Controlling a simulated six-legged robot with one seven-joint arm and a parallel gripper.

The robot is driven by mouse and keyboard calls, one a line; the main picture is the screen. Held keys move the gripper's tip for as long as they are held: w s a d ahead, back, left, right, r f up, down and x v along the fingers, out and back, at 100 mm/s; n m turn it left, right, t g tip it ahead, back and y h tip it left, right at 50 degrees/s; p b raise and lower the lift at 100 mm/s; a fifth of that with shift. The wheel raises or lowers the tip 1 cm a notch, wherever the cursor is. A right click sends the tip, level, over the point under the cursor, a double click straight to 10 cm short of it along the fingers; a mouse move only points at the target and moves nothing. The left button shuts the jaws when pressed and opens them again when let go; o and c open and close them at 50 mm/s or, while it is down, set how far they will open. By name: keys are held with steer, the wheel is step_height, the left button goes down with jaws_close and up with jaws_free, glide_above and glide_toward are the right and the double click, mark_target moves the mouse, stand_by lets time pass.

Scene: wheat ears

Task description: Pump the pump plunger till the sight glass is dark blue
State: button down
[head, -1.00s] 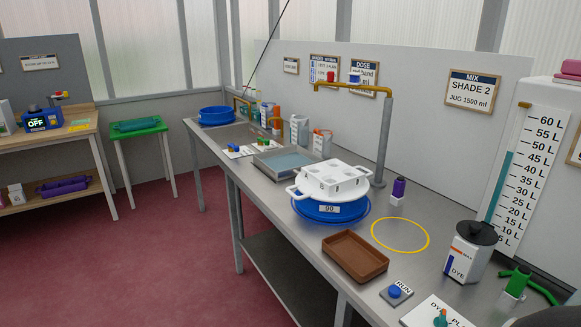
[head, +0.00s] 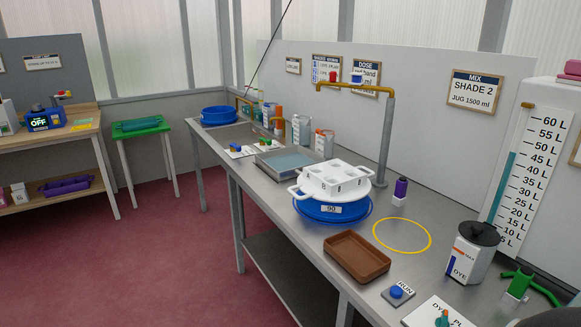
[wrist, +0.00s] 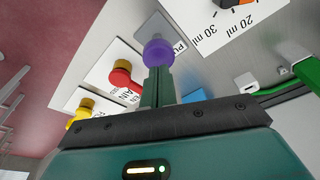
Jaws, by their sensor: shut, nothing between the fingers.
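In the wrist view, a round purple knob (wrist: 158,52), which looks like the pump plunger's top, stands over a grey plate (wrist: 160,28) whose lettering is partly cut off. My gripper (wrist: 158,72) is shut with its green fingers together. Its tips are right at the knob and cover its lower side; I cannot tell whether they touch. My gripper is not clearly seen in the head view. There, a white dye container (head: 470,255) with a black lid has a narrow blue strip on its front; I cannot tell whether this is the sight glass.
The wrist view shows red (wrist: 122,77) and yellow (wrist: 85,105) knobs left of the fingers, and a millilitre dial plate (wrist: 215,22). In the head view, a blue RUN button (head: 397,291), a brown tray (head: 357,258) and a white pot (head: 335,182) on a blue base stand on the bench.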

steer(key=shift+f, duration=0.15)
steer(key=shift+f, duration=2.55)
steer(key=shift+r, duration=2.7)
step_height(320, 180, up, 6)
